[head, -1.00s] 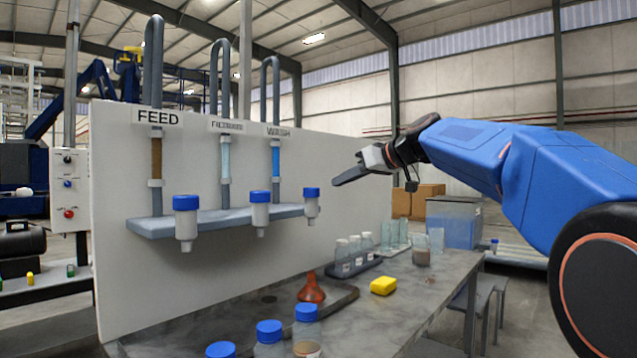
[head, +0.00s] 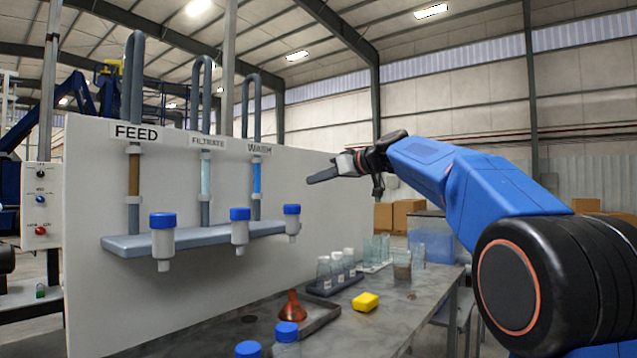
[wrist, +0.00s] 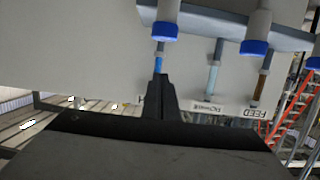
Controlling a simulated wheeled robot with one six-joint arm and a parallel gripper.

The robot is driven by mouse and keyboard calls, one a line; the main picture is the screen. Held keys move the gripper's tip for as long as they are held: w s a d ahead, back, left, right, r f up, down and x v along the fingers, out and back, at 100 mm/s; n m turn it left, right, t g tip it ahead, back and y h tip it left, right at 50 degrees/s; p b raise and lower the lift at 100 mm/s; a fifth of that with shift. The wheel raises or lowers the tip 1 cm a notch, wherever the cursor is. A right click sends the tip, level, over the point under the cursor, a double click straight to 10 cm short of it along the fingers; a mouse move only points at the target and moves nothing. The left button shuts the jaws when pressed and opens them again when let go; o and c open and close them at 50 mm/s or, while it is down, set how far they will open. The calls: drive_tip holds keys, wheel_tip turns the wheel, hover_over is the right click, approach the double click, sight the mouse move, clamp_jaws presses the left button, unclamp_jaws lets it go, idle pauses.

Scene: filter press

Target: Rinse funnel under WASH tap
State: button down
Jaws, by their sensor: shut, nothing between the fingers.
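An orange-red funnel (head: 292,305) stands wide end down in a shallow dark tray (head: 322,318) on the bench. The WASH tap (head: 292,223) is the rightmost blue-capped white valve on the grey shelf, near the tube of blue liquid under the WASH label (head: 259,149). My gripper (head: 312,181) is shut and empty, raised in front of the panel, to the right of the WASH tube and above the bench. In the wrist view its dark fingers (wrist: 160,82) are together, and the blue-capped taps appear upside down beyond them.
A yellow sponge (head: 365,302) lies right of the tray. A rack of white-capped bottles (head: 337,270) and glass beakers stand farther back. Blue-capped bottles (head: 287,332) stand at the front edge. FEED (head: 162,240) and FILTRATE (head: 240,230) taps hang left of WASH.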

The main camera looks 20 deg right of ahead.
hover_over(292, 207)
drive_tip(key=d, duration=0.3)
drive_tip(key=f, duration=0.2)
drive_tip(key=shift+w+a+f, duration=0.1)
drive_tip(key=shift+a+f, duration=0.1)
drive_tip(key=shift+f, duration=0.75)
drive_tip(key=shift+a+f, duration=0.15)
drive_tip(key=shift+f, duration=0.8)
drive_tip(key=shift+f, duration=0.1)
